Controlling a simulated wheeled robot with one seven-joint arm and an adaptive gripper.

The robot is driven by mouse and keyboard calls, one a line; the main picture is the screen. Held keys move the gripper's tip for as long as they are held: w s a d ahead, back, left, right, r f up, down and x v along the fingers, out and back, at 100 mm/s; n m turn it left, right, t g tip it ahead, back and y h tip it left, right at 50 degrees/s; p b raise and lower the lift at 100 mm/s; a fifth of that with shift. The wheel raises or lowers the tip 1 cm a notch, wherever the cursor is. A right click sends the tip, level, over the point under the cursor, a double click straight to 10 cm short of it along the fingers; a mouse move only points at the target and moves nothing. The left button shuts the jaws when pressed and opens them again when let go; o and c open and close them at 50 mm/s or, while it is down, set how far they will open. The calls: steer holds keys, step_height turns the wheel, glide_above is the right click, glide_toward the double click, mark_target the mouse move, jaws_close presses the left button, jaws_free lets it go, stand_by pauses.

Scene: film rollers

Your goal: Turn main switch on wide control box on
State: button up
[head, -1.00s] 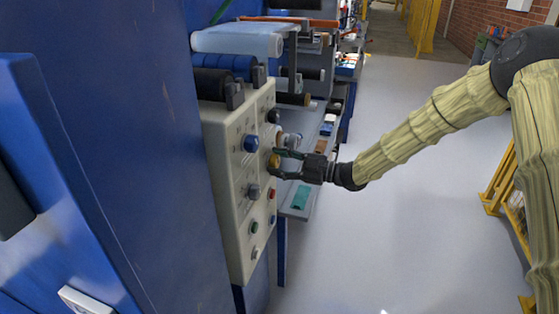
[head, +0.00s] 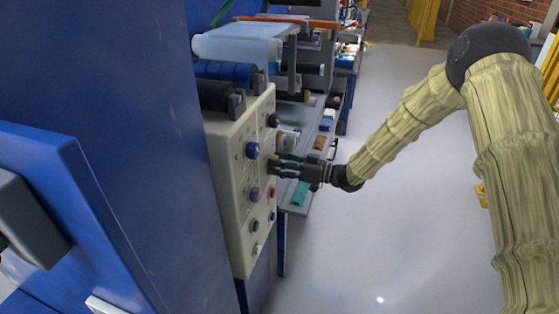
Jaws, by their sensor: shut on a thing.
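The wide control box (head: 232,205) is a pale panel on the left with several knobs and buttons on its face. My gripper (head: 276,168) reaches in from the right and is shut at the panel's right column. A yellow knob (head: 274,160) is mostly hidden between its fingers, and its turn position cannot be seen. A black knob (head: 273,120) sits above it. A blue knob (head: 252,150) and a grey knob (head: 254,194) are in the left column. I cannot read the labels.
Black and blue rollers (head: 225,72) lie on top of the box. A large blue cabinet (head: 120,110) fills the left side. Shelves with film rolls (head: 318,120) stand behind my gripper.

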steer(key=shift+r+m+p, duration=0.1)
steer(key=shift+m+p, duration=0.2)
steer(key=shift+m, duration=0.4)
steer(key=o, duration=1)
steer(key=shift+d, duration=0.1)
steer(key=v, duration=1.2)
